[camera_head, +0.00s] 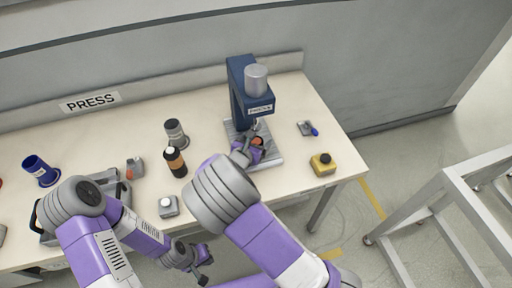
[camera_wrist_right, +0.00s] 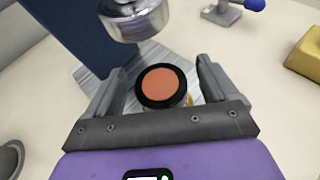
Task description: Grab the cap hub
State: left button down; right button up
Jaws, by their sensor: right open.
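A round part with an orange top and black rim, which looks like the cap hub (camera_wrist_right: 163,86), sits on the press base under the ram. In the head view the cap hub (camera_head: 257,142) is partly hidden by my right gripper (camera_head: 252,150). In the right wrist view my right gripper (camera_wrist_right: 157,88) is open, with one finger on each side of the cap hub and visible gaps between. My left gripper (camera_head: 200,262) is low at the table's front edge, away from the hub; its jaw opening is unclear.
The blue press (camera_head: 240,90) stands over the hub, its metal ram (camera_wrist_right: 135,20) close above. A yellow block (camera_head: 322,164) and a small blue-knobbed clamp (camera_head: 307,129) are to the right. A black-and-orange bottle (camera_head: 176,162), a grey cylinder (camera_head: 175,133) and a grey button box (camera_head: 168,206) are left.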

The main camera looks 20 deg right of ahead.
jog(key=c, duration=1.3)
jog(key=shift+r, duration=0.2)
